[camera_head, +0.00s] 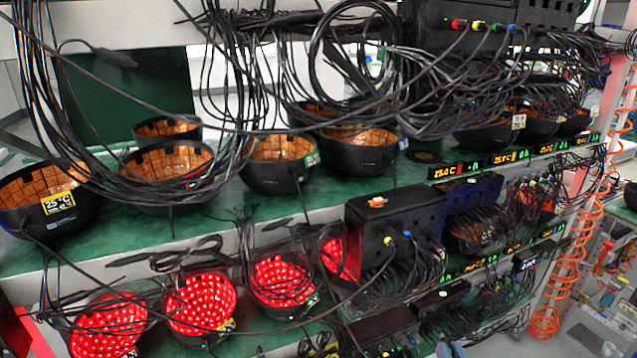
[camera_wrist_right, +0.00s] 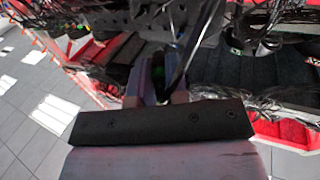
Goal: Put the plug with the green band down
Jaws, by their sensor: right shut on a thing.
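My right gripper (camera_wrist_right: 158,92) shows in the right wrist view, its two fingers pointing up the picture and shut on a dark, slim thing. A green spot shows on it between the fingers, so it looks like the plug with the green band (camera_wrist_right: 159,75); most of it is hidden by the fingers. A dark cable (camera_wrist_right: 186,62) runs up beside the fingers. In the head view I cannot make out the right gripper or the held plug clearly among the cables. My left gripper is in neither view.
Black bowls with orange linings (camera_head: 278,163) stand on the upper green shelf (camera_head: 240,212); red-lit bowls (camera_head: 200,303) stand below. Black boxes with cables (camera_head: 395,215) fill the middle. Loose cables hang across the rack. An orange coiled hose (camera_head: 566,262) hangs at right.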

